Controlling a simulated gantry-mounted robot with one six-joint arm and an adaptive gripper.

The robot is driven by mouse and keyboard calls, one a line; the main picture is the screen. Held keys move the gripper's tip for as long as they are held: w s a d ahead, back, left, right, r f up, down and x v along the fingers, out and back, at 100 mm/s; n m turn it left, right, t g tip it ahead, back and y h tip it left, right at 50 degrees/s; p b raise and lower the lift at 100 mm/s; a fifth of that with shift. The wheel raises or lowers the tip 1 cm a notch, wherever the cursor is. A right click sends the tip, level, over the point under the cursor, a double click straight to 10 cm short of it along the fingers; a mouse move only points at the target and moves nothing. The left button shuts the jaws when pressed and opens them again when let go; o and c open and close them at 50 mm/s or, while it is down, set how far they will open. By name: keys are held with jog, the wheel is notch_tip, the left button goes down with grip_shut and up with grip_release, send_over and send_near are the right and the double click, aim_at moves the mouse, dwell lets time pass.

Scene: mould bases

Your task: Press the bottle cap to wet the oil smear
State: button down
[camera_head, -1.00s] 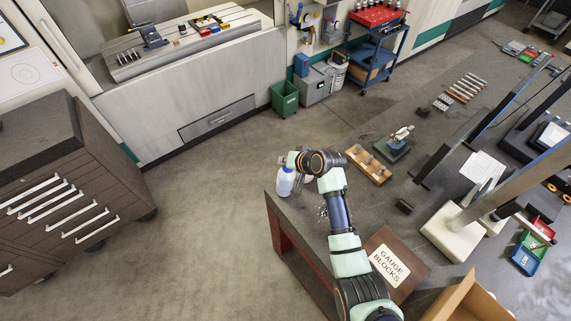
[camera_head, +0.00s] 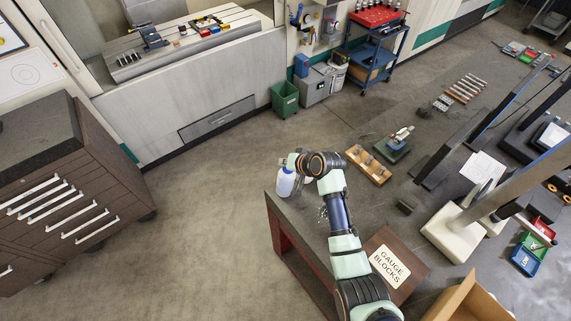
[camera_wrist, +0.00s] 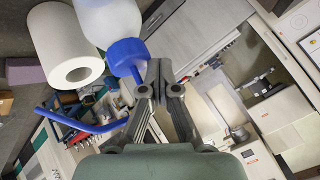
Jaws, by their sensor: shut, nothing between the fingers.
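A white bottle (camera_head: 285,183) stands near the left corner of the dark bench, below my wrist. In the wrist view the bottle (camera_wrist: 108,20) has a blue cap (camera_wrist: 127,56) with a bent blue spout tube (camera_wrist: 80,124). My gripper (camera_wrist: 159,66) is shut and empty, its fingertips close beside the cap. I cannot tell whether they touch it. In the head view my arm hides the fingertips and most of the cap. I cannot make out the oil smear in either view.
A white paper roll (camera_wrist: 66,50) is beside the bottle in the wrist view. On the bench are a brown gauge block case (camera_head: 413,263), a wooden rack (camera_head: 369,164), a small dark block (camera_head: 406,206) and a white-based stand (camera_head: 452,236). Open floor lies left of the bench.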

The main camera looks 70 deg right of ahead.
jog(key=shift+s+r, duration=0.1)
jog(key=shift+r, duration=0.05)
notch_tip(320, 180, up, 6)
jog(key=p, duration=0.6)
jog(key=shift+r, duration=0.2)
jog(key=shift+f, duration=0.1)
dwell(1.5)
